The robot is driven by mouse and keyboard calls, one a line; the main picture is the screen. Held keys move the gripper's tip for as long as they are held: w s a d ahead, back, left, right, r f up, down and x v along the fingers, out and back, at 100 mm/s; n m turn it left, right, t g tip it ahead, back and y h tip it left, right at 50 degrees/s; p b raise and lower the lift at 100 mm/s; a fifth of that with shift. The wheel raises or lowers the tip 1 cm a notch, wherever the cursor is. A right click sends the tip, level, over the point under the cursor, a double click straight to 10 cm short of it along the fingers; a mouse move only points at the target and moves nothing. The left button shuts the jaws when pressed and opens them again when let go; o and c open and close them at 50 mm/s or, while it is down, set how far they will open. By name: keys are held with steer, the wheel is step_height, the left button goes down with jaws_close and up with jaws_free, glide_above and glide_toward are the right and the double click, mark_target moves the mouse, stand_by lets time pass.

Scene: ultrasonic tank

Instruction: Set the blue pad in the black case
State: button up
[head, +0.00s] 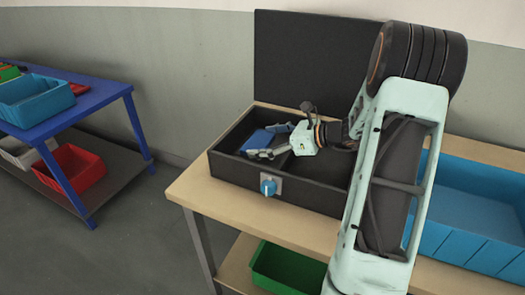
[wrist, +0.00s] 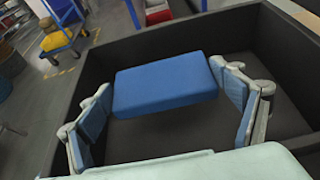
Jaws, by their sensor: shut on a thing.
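The blue pad (wrist: 166,84) is a flat, rounded block between the two fingers of my gripper (wrist: 161,80) in the wrist view. The fingers are shut on its left and right ends. In the head view the pad (head: 257,139) is inside the walls of the open black case (head: 232,170), toward its left part, with my gripper (head: 262,143) reaching in from the right. Dark case floor shows around the pad in the wrist view. I cannot tell whether the pad touches the floor; its underside is hidden.
The case's black lid (head: 310,62) stands upright behind it. A blue knob (head: 268,186) is on its front wall. The case sits on a wooden table (head: 190,190). A blue bin (head: 475,215) is at right, a green bin (head: 285,272) below. A blue cart (head: 90,105) stands left.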

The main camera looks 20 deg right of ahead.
mark_target(263, 162)
steer(key=shift+w+f+b, duration=0.1)
steer(key=shift+f+b, duration=0.2)
steer(key=shift+f, duration=1.35)
steer(key=shift+f+b, duration=0.35)
steer(key=shift+f, duration=0.25)
steer(key=o, duration=0.7)
steer(key=shift+f, duration=0.1)
steer(key=shift+o, duration=0.2)
steer(key=shift+f, duration=0.15)
steer(key=v, duration=0.4)
steer(key=r+p+v, duration=0.1)
steer(key=v, duration=0.3)
steer(key=p+v, duration=0.1)
steer(key=v, duration=0.3)
steer(key=shift+r, duration=0.4)
